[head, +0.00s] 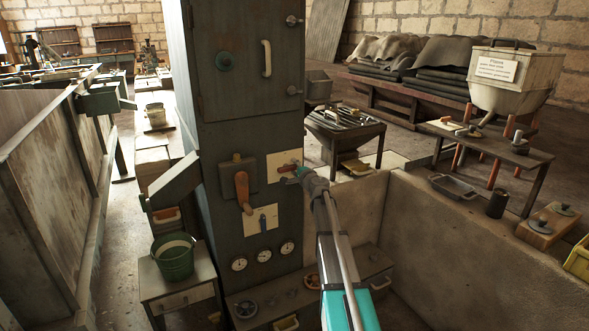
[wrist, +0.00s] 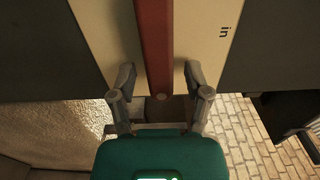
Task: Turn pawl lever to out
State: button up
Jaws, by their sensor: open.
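The red lever (head: 287,167) sits on a cream plate (head: 273,173) on the front of the dark cabinet, at the upper right of its controls. In the wrist view the red lever (wrist: 155,40) runs down the middle over the cream plate (wrist: 210,38), which bears the word "in" to its right. My gripper (wrist: 160,76) is open, with one finger on each side of the lever's end. I cannot tell whether either finger touches it. In the head view my gripper (head: 297,171) reaches the plate from the right and partly hides it.
Left of the plate is a large orange-handled lever (head: 243,190). Below are a plate with a small blue lever (head: 262,222) and several gauges (head: 263,256). A low wall (head: 450,240) stands to the right. A green bucket (head: 174,258) stands on a small table at left.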

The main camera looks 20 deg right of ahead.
jog(key=shift+s, duration=0.1)
jog(key=s, duration=1.1)
jog(key=shift+s+d, duration=0.2)
jog(key=shift+s, duration=0.2)
jog(key=shift+o, duration=0.3)
dwell(1.8)
